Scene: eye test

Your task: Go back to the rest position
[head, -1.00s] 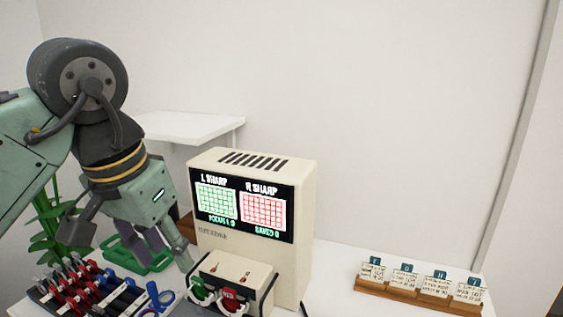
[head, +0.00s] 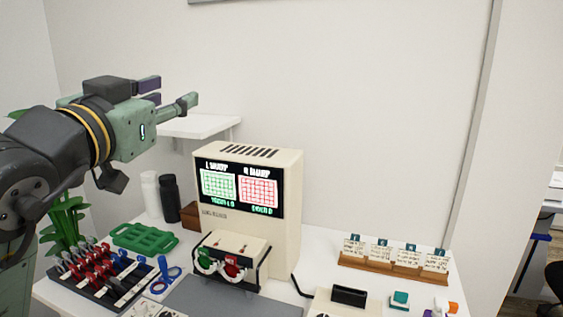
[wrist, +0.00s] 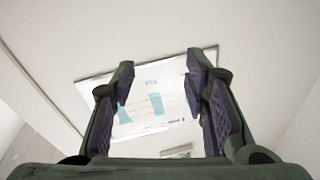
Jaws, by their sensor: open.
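My gripper (head: 172,92) is raised at the left in the head view, well above the table. Its fingers point to the right and it holds nothing. In the wrist view its two dark fingers with purple pads (wrist: 160,88) stand wide apart, with nothing between them. Beyond them is a pale surface with a white poster (wrist: 140,100) on it. The cream eye-test machine (head: 272,235) stands on the table (head: 325,250), below and right of my gripper, apart from it. Its screen (head: 238,189) shows a green and a red grid.
A white shelf (head: 195,127) is on the wall behind my gripper. Below are a black rack of red and blue pieces (head: 100,272), a green tray (head: 145,238), two bottles (head: 170,198) and a plant (head: 65,222). Cards in a wooden holder (head: 392,266) stand at the right.

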